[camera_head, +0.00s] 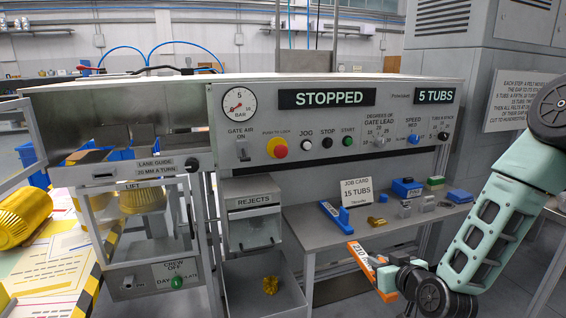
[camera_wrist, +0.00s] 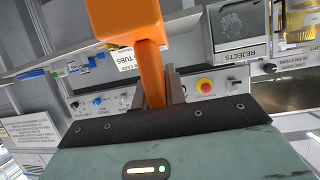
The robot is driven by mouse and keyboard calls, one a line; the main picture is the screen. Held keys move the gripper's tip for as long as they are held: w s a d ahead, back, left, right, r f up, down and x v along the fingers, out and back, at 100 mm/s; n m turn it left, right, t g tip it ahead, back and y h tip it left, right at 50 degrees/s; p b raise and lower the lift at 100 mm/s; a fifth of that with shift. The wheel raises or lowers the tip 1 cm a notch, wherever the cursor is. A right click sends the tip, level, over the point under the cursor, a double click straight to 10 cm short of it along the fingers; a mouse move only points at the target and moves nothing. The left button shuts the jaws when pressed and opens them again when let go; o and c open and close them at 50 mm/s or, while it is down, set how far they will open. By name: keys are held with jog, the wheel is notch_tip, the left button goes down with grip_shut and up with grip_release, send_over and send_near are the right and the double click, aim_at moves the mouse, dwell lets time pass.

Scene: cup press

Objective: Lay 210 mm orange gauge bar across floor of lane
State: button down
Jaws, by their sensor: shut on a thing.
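The orange gauge bar (camera_head: 364,261), marked 210, is held over the front of the grey shelf in the head view, tilted. My gripper (camera_head: 384,276) is shut on it. In the wrist view the orange bar (camera_wrist: 150,60) rises between the jaws of my gripper (camera_wrist: 158,90), with a wider block at its upper end. The lane guide (camera_head: 157,163), a labelled panel, is at the left of the machine, apart from the bar. The lane floor behind it is mostly hidden.
The shelf holds a job card (camera_head: 357,191), a blue bar (camera_head: 336,216), a brass piece (camera_head: 376,221) and several small blocks. The rejects box (camera_head: 252,220) and a glazed lift door (camera_head: 135,225) stand left of the shelf. A control panel (camera_head: 335,120) rises behind. A yellow roll (camera_head: 22,218) lies far left.

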jog(key=s+d+f+m+h, duration=0.2)
jog(key=s+d+f+h, duration=0.1)
jog(key=s+d+f, duration=0.5)
jog(key=s+f, duration=0.3)
jog(key=s, duration=0.1)
jog(key=shift+d+f+m, duration=0.25)
jog(key=shift+d+m, duration=0.05)
jog(key=shift+d, duration=0.1)
